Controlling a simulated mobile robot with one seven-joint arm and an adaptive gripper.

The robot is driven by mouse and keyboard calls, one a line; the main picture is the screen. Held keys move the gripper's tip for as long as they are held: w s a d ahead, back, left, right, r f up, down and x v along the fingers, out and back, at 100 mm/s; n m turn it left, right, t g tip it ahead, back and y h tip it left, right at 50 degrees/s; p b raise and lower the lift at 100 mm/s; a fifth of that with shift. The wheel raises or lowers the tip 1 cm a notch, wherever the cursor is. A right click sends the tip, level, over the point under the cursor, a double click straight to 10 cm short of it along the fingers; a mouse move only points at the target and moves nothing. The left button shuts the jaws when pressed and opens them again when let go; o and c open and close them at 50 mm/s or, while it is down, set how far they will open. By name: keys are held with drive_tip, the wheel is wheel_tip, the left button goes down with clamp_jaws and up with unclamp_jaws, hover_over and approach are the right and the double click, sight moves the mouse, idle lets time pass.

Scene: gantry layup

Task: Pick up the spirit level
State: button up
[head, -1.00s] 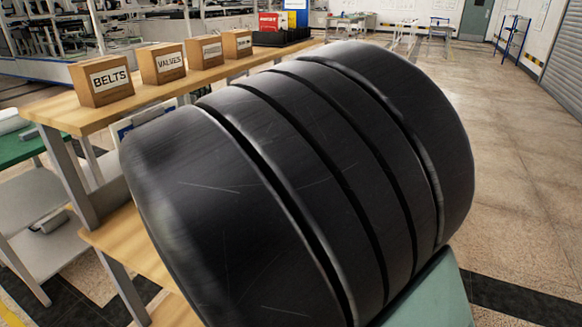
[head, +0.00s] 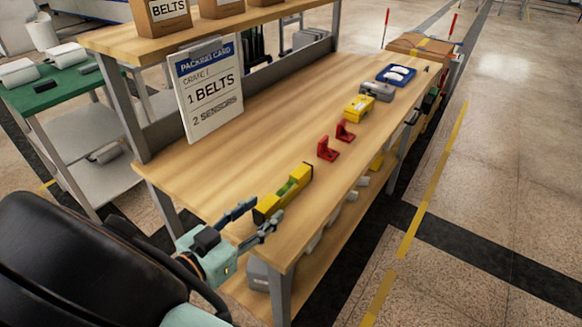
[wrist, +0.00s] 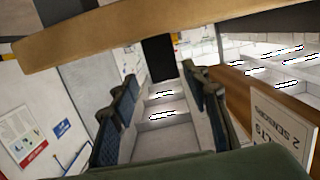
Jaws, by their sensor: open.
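The spirit level (head: 291,186) is a yellow bar with a greenish middle. It lies on the near part of the wooden bench top (head: 225,170) in the head view. My gripper (head: 268,208) is open, with its fingertips by the near end of the level. I cannot tell whether they touch it or stand around it. In the wrist view my gripper (wrist: 160,95) shows two dark blue finger pads set wide apart with nothing held between them. I cannot make out the level in that view.
A packing card (head: 210,88) stands at the bench's back left; it also shows in the wrist view (wrist: 280,138). Red brackets (head: 328,149), a yellow device (head: 359,108) and a blue tray (head: 396,75) lie farther along. An upper shelf (head: 120,40) holds boxes.

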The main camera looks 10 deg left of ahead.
sight(273, 201)
drive_tip(key=x, duration=0.5)
drive_tip(key=shift+b, duration=0.4)
drive_tip(key=x, duration=0.1)
drive_tip(key=b+x, duration=0.1)
drive_tip(key=x, duration=0.3)
drive_tip(key=shift+a+f, duration=0.35)
drive_tip(key=shift+a, duration=0.05)
drive_tip(key=shift+w+d, duration=0.1)
drive_tip(key=shift+w, duration=0.15)
drive_tip(key=shift+c, duration=0.5)
clamp_jaws()
